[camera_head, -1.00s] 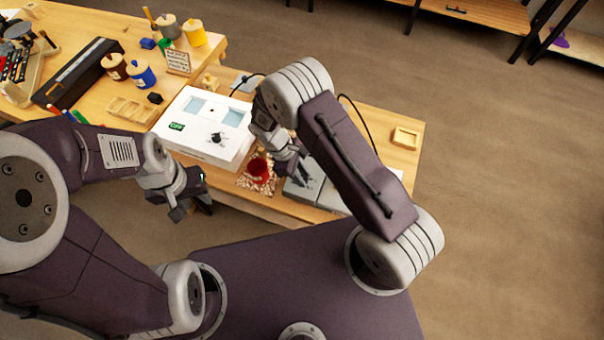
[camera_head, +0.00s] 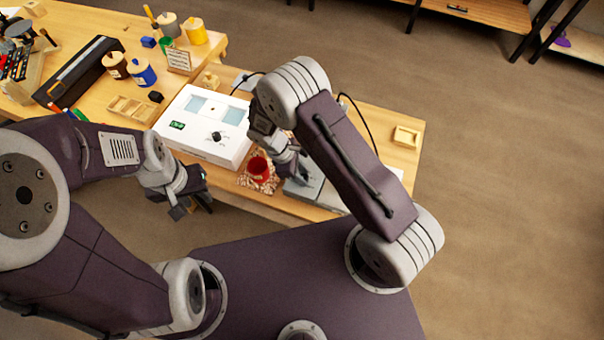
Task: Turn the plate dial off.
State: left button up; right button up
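A white box (camera_head: 203,147) with two pale blue windows stands on the bench. A black dial (camera_head: 216,137) and a small green-lit display (camera_head: 177,125) are on its top. A low grey device (camera_head: 315,193) lies to its right, near the bench's front edge; I cannot make out a dial on it. My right gripper (camera_head: 299,177) points down at the grey device, its fingertips small and partly hidden; contact and opening are unclear. My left gripper (camera_head: 190,208) hangs in front of the bench, left of the box's front, away from both devices; its opening is unclear.
A red cup (camera_head: 258,169) stands on a patterned mat (camera_head: 262,186) between the white box and the grey device. Jars, a wooden tray (camera_head: 133,109) and a long black case (camera_head: 83,73) are at the left. A small wooden dish (camera_head: 405,136) is at the right end.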

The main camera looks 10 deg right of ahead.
jog(key=shift+o, duration=0.9)
jog(key=b+v, duration=0.1)
jog(key=v, duration=0.8)
